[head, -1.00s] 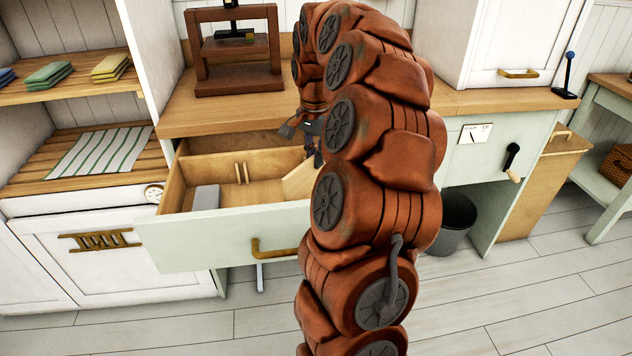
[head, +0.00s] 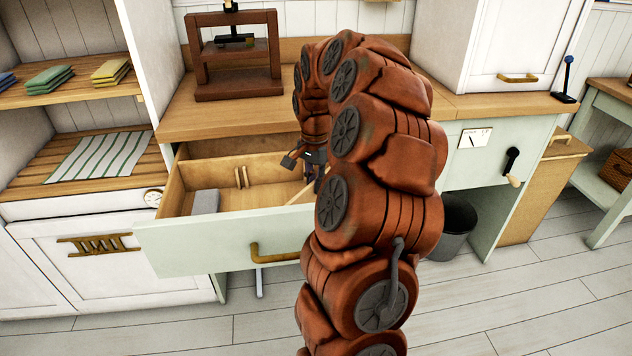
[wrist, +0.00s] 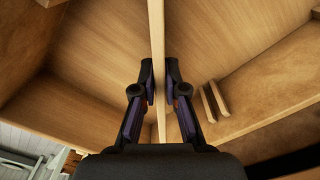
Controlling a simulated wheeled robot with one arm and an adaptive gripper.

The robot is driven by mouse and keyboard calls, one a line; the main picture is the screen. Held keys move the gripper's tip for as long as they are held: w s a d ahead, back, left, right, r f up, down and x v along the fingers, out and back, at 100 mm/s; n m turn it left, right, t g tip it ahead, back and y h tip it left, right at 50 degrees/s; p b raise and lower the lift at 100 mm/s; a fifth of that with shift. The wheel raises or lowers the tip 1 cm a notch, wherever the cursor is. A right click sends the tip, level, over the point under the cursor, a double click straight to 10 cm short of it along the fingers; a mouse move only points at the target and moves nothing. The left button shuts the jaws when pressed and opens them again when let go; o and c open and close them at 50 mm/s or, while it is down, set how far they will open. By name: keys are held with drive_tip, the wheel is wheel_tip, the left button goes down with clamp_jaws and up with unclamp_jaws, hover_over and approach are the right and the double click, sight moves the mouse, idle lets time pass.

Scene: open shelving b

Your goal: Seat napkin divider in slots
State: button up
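The napkin divider is a thin light-wood panel; in the wrist view the divider (wrist: 157,40) runs up the picture between my two fingertips. My gripper (wrist: 160,85) looks shut on it, one dark pad on each side. In the head view my gripper (head: 305,165) is over the right part of the open drawer (head: 180,190), and the divider (head: 299,195) shows as a thin strip beside my arm. A slot made of two short upright wooden strips (head: 241,177) is on the drawer's far wall, left of the divider. These strips (wrist: 215,102) are right of my gripper in the wrist view, apart from the divider.
A grey block (head: 205,202) lies in the drawer's left part. The drawer front (head: 220,240) has a brass handle (head: 275,254). A wooden press (head: 235,60) stands on the counter (head: 210,118) behind. My arm hides the drawer's right end.

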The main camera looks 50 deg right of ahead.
drive_tip(key=o, duration=0.4)
wheel_tip(320, 180, up, 12)
drive_tip(key=shift+r+p, duration=0.15)
drive_tip(key=shift+p, duration=0.15)
idle(0.4)
drive_tip(key=s+a+f+n+g, duration=0.15)
drive_tip(key=a+n, duration=0.25)
drive_tip(key=a, duration=0.6)
drive_tip(key=s+a+f+n+t, duration=0.1)
drive_tip(key=s+a+n, duration=0.3)
drive_tip(key=a, duration=0.6)
drive_tip(key=s+a+f+n+g, duration=0.1)
drive_tip(key=s+a+f+n, duration=0.3)
drive_tip(key=s, duration=0.5)
drive_tip(key=s+a+f+n+g, duration=0.1)
drive_tip(key=s+a+f+n, duration=0.3)
drive_tip(key=s+a, duration=0.4)
drive_tip(key=shift+s+f, duration=0.65)
drive_tip(key=shift+s, duration=0.25)
